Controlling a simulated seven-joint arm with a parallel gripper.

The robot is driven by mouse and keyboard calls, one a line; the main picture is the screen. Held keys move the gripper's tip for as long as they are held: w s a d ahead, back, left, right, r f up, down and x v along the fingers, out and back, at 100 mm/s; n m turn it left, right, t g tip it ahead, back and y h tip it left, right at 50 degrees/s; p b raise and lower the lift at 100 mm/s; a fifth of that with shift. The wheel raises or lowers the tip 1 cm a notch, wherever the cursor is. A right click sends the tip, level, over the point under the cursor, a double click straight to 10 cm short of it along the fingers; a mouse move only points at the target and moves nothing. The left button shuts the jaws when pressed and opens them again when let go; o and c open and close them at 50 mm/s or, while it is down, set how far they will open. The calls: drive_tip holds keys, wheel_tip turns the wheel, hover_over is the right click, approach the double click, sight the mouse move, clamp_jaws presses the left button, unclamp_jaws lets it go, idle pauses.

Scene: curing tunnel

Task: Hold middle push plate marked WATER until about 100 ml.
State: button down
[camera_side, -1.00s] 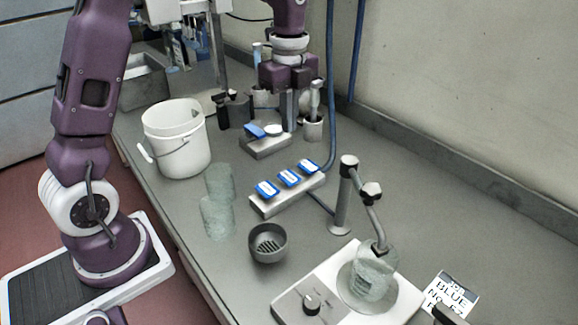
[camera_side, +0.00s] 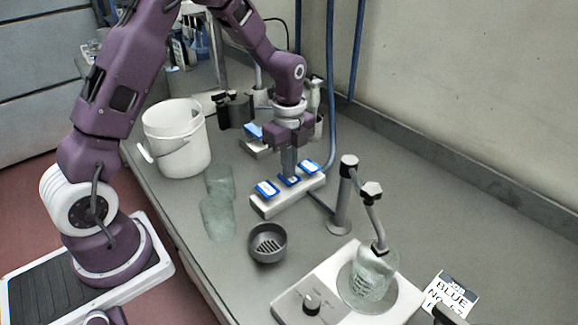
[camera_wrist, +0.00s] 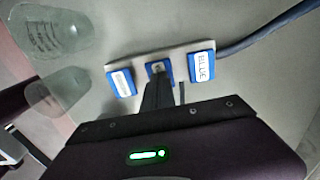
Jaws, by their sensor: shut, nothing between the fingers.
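Three blue push plates with white labels sit on a pale bar. The middle push plate (camera_side: 291,181) is partly hidden by my gripper (camera_side: 288,174), which points down onto it with its fingers shut and empty. In the wrist view my gripper's tips (camera_wrist: 157,82) overlap the middle plate (camera_wrist: 158,66); its label is mostly covered and I cannot read it. The tips look in contact, but I cannot tell how far the plate is pressed. A clear glass vessel (camera_side: 372,275) stands on a white device under the bent spout (camera_side: 373,205); its liquid level is not readable.
The left plate (camera_side: 266,188) and the right plate (camera_side: 311,166), which reads BLUE in the wrist view (camera_wrist: 201,66), are close beside my fingers. Two clear cups (camera_side: 217,217), a grey strainer cup (camera_side: 267,243) and a white bucket (camera_side: 180,145) stand nearby. A hose (camera_wrist: 265,32) runs off the bar.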

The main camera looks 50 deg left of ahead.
drive_tip(key=shift+f, duration=0.85)
drive_tip(key=shift+s+f, duration=0.15)
drive_tip(key=shift+f, duration=0.25)
drive_tip(key=shift+s, duration=0.1)
idle(2.5)
wheel_tip(320, 180, up, 15)
drive_tip(key=shift+w+f, duration=0.2)
drive_tip(key=shift+w, duration=0.15)
idle(1.5)
idle(0.3)
